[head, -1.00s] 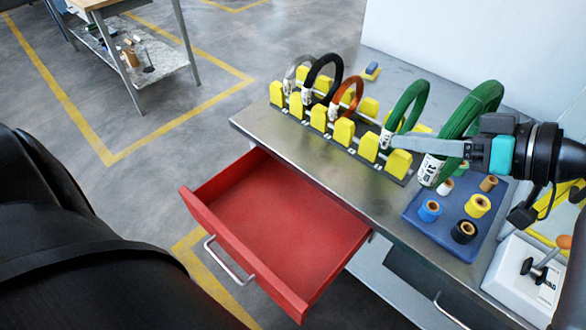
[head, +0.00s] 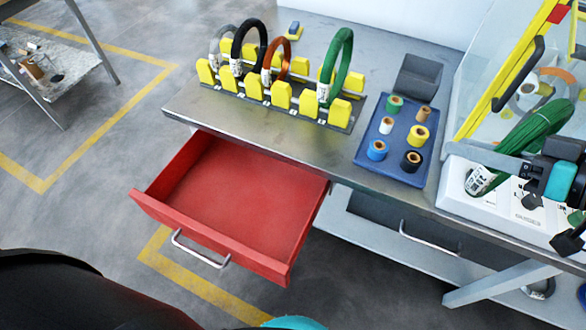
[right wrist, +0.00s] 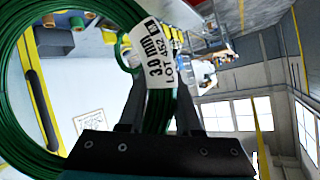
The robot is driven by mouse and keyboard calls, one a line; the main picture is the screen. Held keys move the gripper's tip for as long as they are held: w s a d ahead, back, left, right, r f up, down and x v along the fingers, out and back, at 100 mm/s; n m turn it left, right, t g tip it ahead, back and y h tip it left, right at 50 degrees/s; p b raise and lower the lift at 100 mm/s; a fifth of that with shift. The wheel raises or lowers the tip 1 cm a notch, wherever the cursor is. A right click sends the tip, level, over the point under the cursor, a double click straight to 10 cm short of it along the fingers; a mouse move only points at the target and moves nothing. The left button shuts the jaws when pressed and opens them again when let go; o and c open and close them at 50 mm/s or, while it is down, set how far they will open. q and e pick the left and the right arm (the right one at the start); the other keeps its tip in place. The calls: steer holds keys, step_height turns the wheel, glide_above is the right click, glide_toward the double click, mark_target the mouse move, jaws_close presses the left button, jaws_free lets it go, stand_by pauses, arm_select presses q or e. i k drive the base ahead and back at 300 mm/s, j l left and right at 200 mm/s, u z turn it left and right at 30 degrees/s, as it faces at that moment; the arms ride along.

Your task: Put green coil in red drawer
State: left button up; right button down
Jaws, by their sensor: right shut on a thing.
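My right gripper (head: 497,162) is shut on a large green coil (head: 530,132) at the right of the head view. The coil is raised in front of the white machine. In the right wrist view, the fingers (right wrist: 158,100) grip the green coil (right wrist: 18,105) at its white label (right wrist: 157,55), which reads 3.0 mm. The red drawer (head: 235,195) is pulled open below the table's front edge and is empty. A smaller green coil (head: 346,60) stands on the rack. Only a teal edge, likely of my left gripper (head: 290,322), shows at the bottom; its fingers are hidden.
The yellow-post rack (head: 300,117) also holds grey, black and orange coils. A blue tray (head: 365,150) of small spools lies right of it. The white machine (head: 450,185) with a yellow-edged clear guard stands at the right. Space above the drawer is clear.

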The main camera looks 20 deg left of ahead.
mark_target(238, 193)
steer(key=j+u, duration=0.1)
steer(key=j, duration=0.55)
steer(key=i+j+u, duration=0.1)
steer(key=j, duration=0.6)
steer(key=i+j+u, duration=0.1)
steer(key=j, duration=0.55)
